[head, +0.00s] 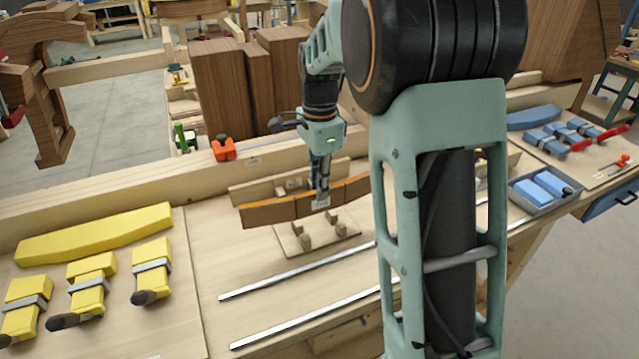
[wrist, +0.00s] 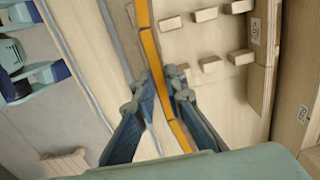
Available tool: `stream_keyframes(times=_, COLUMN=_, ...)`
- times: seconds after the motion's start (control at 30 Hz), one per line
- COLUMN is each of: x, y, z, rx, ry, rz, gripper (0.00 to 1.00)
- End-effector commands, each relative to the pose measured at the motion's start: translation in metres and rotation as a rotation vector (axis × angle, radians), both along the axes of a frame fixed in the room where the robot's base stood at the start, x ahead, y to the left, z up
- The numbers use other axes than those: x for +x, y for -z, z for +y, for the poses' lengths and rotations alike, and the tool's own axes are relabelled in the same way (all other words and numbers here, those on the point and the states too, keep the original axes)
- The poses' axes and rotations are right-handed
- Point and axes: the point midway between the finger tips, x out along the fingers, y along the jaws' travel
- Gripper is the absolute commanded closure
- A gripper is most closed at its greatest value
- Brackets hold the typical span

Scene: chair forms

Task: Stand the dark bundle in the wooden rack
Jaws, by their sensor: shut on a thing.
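The dark bundle (head: 272,214) is a long, slightly curved brown piece with orange along its top edge. My gripper (head: 321,196) is shut on it near the middle and holds it on edge, lengthwise left to right. In the wrist view the bundle (wrist: 145,45) runs as a narrow strip between my fingers (wrist: 163,95). The wooden rack (head: 345,222) is a pale board with short upright pegs, below and behind the bundle. Its pegs also show in the wrist view (wrist: 240,57), to the right of the bundle. The bundle hides part of the rack; I cannot tell whether they touch.
Two metal bars (head: 300,272) lie across the bench in front of the rack. A blue-grey tray (head: 545,190) stands at right. A wooden beam (head: 100,188) runs behind.

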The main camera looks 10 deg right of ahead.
Motion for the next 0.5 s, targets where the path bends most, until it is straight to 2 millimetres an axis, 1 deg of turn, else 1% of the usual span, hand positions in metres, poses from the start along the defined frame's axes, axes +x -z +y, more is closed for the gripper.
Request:
stream_keyframes(times=0.03, x=0.000, y=0.009, z=0.000, rx=0.000, ry=0.000, rz=0.000, gripper=1.00)
stream_keyframes(times=0.5, x=0.000, y=0.056, z=0.000, rx=0.000, ry=0.000, rz=0.000, gripper=1.00)
